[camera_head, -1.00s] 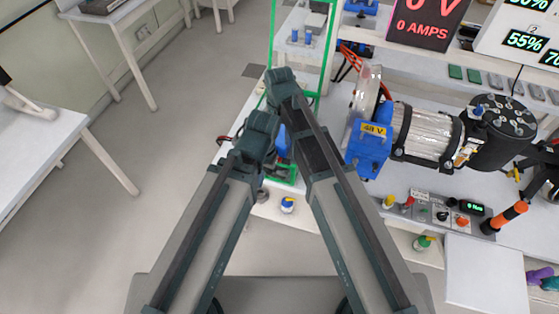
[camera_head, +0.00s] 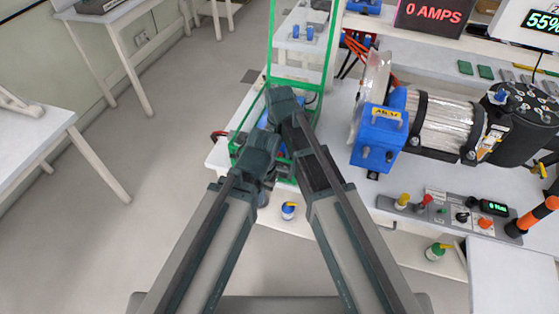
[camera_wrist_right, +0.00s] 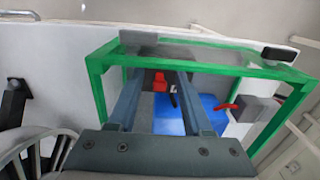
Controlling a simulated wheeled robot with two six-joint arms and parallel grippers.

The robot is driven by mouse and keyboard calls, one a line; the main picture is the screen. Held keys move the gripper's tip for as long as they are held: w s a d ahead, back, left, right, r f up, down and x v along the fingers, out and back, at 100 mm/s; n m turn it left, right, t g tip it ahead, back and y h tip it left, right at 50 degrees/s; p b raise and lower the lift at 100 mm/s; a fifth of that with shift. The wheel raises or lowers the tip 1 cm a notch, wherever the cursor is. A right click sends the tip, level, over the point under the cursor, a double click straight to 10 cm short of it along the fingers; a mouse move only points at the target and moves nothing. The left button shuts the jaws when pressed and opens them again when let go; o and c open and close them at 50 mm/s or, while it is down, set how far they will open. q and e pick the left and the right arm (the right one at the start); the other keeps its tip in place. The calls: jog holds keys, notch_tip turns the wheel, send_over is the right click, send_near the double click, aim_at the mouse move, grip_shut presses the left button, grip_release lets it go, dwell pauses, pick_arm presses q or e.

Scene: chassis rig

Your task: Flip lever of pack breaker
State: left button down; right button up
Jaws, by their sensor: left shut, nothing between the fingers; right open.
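A green open frame (camera_head: 329,52) stands at the bench's left end, partly hidden by my arms. In the right wrist view the green frame (camera_wrist_right: 97,92) surrounds a blue block (camera_wrist_right: 207,108). A small red part (camera_wrist_right: 160,82) with a dark piece beside it shows between my right fingers. I cannot tell whether it is the pack breaker lever or whether a finger touches it. My right gripper (camera_head: 284,98) is open and reaches into the frame; its two fingers also show in the right wrist view (camera_wrist_right: 162,88). My left gripper (camera_head: 262,150) is shut and empty, just below it.
A grey box (camera_wrist_right: 252,106) with a red curved piece sits at the frame's right side. A blue box with a yellow label (camera_head: 378,138) and a metal cylinder (camera_head: 446,124) stand right of my arms. A control panel (camera_head: 450,210) lines the bench front.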

jog(key=shift+f, duration=0.2)
jog(key=shift+c, duration=0.3)
grip_shut()
